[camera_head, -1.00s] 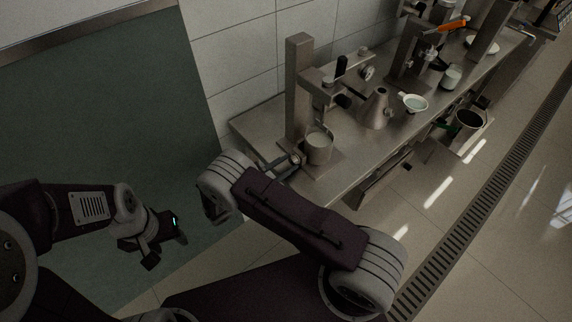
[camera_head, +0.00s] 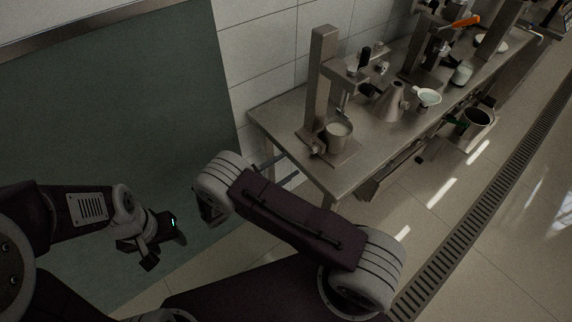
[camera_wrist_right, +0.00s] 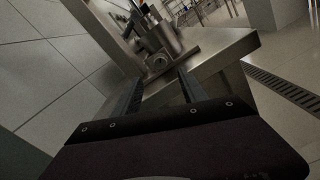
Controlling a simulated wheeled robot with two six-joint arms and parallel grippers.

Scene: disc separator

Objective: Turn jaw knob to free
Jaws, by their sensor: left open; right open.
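A metal stand with an upright column (camera_head: 319,85) is at the near left end of the steel bench. A metal cup with pale contents (camera_head: 339,136) stands on its base. A small round knob (camera_head: 319,149) sits low at the stand's left side; a round knob-like end (camera_wrist_right: 158,63) shows below the cup in the right wrist view. I cannot tell for sure that it is the jaw knob. My right gripper (camera_wrist_right: 160,77) is open and empty, its fingers pointing toward this end, apart from it. My left gripper (camera_head: 166,250) is open and empty, far left of the bench.
The steel bench (camera_head: 358,176) has its near corner close to my right forearm. A tiled wall (camera_head: 258,45) is behind.

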